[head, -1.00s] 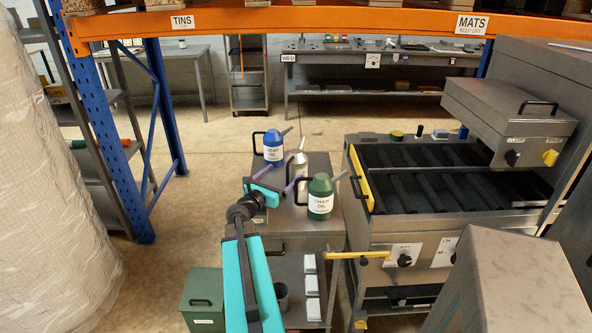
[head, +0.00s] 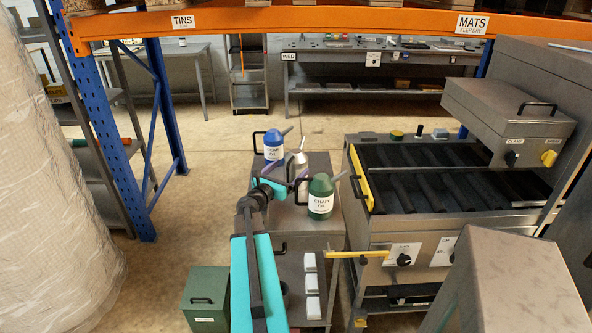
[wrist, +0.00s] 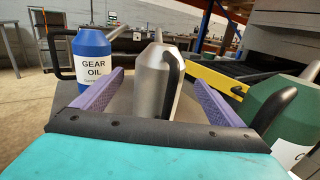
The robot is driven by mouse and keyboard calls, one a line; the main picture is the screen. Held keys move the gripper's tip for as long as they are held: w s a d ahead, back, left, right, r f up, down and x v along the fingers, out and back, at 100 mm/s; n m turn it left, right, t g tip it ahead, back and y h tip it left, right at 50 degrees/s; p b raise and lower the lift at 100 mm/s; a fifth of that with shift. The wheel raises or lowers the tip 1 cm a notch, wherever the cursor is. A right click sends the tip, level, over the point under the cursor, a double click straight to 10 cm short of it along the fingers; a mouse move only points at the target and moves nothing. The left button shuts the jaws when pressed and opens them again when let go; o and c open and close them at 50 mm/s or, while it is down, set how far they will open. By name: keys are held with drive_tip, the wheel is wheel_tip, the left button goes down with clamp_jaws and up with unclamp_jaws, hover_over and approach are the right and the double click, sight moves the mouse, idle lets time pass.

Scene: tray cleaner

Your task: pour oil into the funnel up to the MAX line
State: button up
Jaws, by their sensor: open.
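A silver oil can (head: 300,160) with a black handle stands on the grey cart top (head: 318,240). The blue GEAR OIL can (head: 273,146) is behind it to the left, and the green CHAIN OIL can (head: 320,196) in front to the right. My gripper (head: 284,173) is open at the silver can. In the wrist view, its purple fingers (wrist: 158,80) spread to either side of the silver can (wrist: 152,85), with the blue can (wrist: 91,62) outside left and the green can (wrist: 285,112) outside right. I cannot tell whether a finger touches it. I see no funnel or MAX line.
The tray cleaner (head: 400,228) with dark rollers and a yellow bar (head: 360,178) stands right of the cart. A green box (head: 205,298) is on the floor at left. A large wrapped roll (head: 50,180) fills the far left. An orange beam (head: 330,22) crosses above.

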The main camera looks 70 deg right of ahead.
sight(293, 155)
drive_tip(key=shift+s+d+p, duration=0.2)
drive_tip(key=shift+d+p, duration=0.1)
drive_tip(key=shift+d, duration=0.65)
drive_tip(key=shift+s+d+p, duration=0.15)
drive_tip(key=shift+d+p, duration=0.1)
drive_tip(key=shift+d, duration=0.65)
drive_tip(key=c, duration=2.1)
drive_tip(key=shift+r, duration=0.2)
drive_tip(key=shift+r+b, duration=0.5)
drive_tip(key=shift+r, duration=2.65)
drive_tip(key=shift+a+r, duration=0.2)
drive_tip(key=shift+a, duration=0.1)
drive_tip(key=w+a+p, duration=0.1)
drive_tip(key=a+p, duration=0.2)
drive_tip(key=a, duration=0.2)
drive_tip(key=w+a+p, duration=0.1)
drive_tip(key=a+p, duration=0.2)
drive_tip(key=a, duration=0.3)
drive_tip(key=w+a+p, duration=0.1)
drive_tip(key=a+p, duration=0.2)
drive_tip(key=a, duration=0.3)
drive_tip(key=shift+w+r, duration=0.1)
drive_tip(key=shift+w, duration=0.05)
